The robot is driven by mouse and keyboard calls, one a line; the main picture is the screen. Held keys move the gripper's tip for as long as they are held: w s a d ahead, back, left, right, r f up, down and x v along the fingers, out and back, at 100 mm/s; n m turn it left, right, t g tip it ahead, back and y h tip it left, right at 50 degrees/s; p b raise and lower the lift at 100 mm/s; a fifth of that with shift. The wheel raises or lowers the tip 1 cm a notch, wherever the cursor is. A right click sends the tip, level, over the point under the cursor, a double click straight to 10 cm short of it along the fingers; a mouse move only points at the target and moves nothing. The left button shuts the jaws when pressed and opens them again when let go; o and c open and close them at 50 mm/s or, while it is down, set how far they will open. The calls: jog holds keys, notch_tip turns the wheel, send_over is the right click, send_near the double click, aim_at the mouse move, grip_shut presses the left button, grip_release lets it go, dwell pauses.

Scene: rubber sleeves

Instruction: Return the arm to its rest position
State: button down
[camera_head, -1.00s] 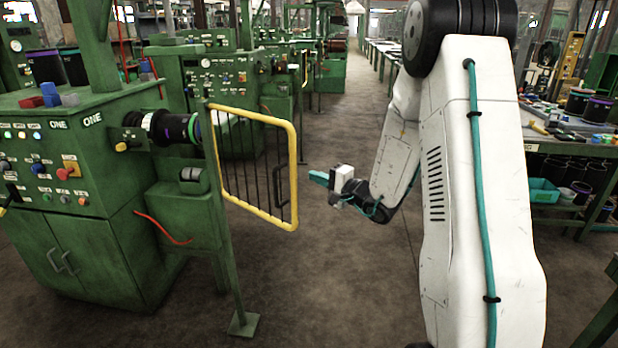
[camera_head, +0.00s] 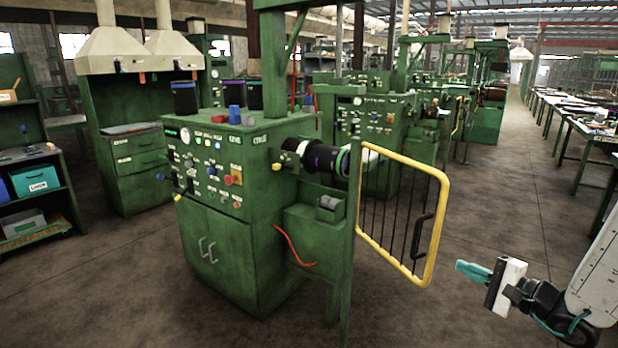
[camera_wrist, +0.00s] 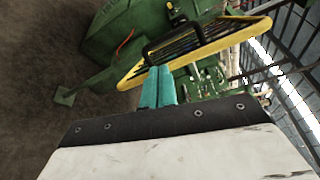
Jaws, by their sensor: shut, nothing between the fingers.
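My gripper (camera_head: 474,271) is at the lower right of the head view, with teal fingers, a white and black body and my white arm behind it. The fingers are together and hold nothing. In the wrist view the teal fingers (camera_wrist: 158,88) point toward the yellow-framed gate (camera_wrist: 205,42) and its black handle (camera_wrist: 174,40). In the head view the gate (camera_head: 437,225) stands swung out from the green machine (camera_head: 225,225), to the left of my gripper. The gripper looks apart from the gate there; the wrist view does not settle the distance.
A machine shaft with coloured rings (camera_head: 318,157) lies behind the gate. A green shelf (camera_head: 35,215) with bins and a hooded cabinet (camera_head: 140,175) stand at the left. Long tables (camera_head: 590,130) line the back right. The aisle floor (camera_head: 500,190) is clear.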

jog(key=s+a+r+n+g+y, duration=0.1)
jog(key=s+a+r+n+g, duration=0.1)
jog(key=s+a+n+g, duration=0.4)
jog(key=s+a+r+n+g+y, duration=0.1)
jog(key=s+a+r+g, duration=0.1)
jog(key=s+a+g, duration=0.7)
jog(key=s+d+r+n+t+h, duration=0.1)
jog(key=s+r+n+h, duration=0.2)
jog(key=s, duration=0.4)
jog(key=s+d+r+n+t+h, duration=0.1)
jog(key=s+r+n+h, duration=0.3)
jog(key=h, duration=0.4)
jog(key=shift+s+d+r+n, duration=0.3)
jog(key=shift+s+d+r, duration=0.45)
jog(key=shift+s, duration=0.6)
jog(key=shift+f, duration=0.1)
